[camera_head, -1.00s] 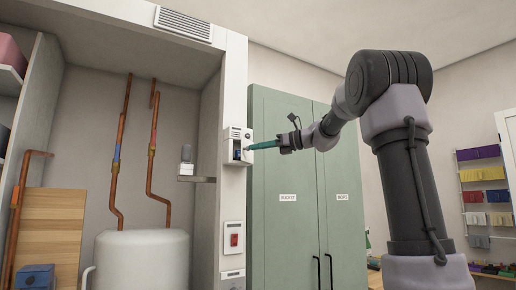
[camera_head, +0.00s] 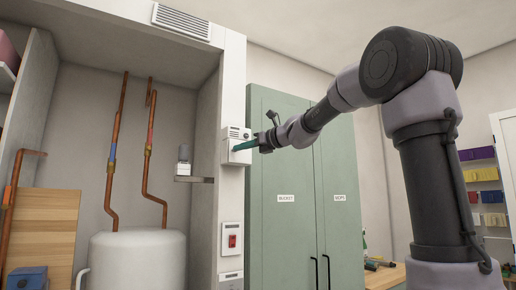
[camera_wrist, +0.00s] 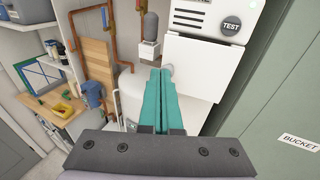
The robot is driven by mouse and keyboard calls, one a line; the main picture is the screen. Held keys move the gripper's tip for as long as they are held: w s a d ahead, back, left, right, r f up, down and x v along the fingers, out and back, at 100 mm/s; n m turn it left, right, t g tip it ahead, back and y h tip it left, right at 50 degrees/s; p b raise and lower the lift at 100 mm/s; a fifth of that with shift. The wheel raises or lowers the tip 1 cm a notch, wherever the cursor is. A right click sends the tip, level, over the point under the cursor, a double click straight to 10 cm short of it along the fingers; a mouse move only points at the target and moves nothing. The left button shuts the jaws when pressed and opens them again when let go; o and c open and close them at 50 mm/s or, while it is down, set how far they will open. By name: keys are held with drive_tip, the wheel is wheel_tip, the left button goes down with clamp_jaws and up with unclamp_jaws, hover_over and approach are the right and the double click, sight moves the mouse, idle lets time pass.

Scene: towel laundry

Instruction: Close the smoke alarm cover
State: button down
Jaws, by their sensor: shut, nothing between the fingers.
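The smoke alarm (camera_head: 237,132) is a white box on the front of the white pillar. In the wrist view its upper part (camera_wrist: 208,20) carries a round dark TEST button. Its white cover (camera_wrist: 208,68) now stands up over the lower front; I cannot tell whether it is fully flush or latched. In the head view the cover (camera_head: 230,155) hides the dark inside. My gripper (camera_head: 236,150) has teal fingers, shut and empty, with the tips at the cover's face. The fingers also show in the wrist view (camera_wrist: 166,73); whether they touch the cover is unclear.
A tall green cabinet (camera_head: 290,230) stands right of the pillar. A red switch (camera_head: 232,240) is on the pillar below the alarm. To the left, a recess holds copper pipes (camera_head: 112,150), a white tank (camera_head: 137,260) and a small shelf (camera_head: 194,179).

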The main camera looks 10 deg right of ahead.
drive_tip(key=shift+w+a, duration=0.25)
drive_tip(key=shift+a, duration=0.25)
idle(0.3)
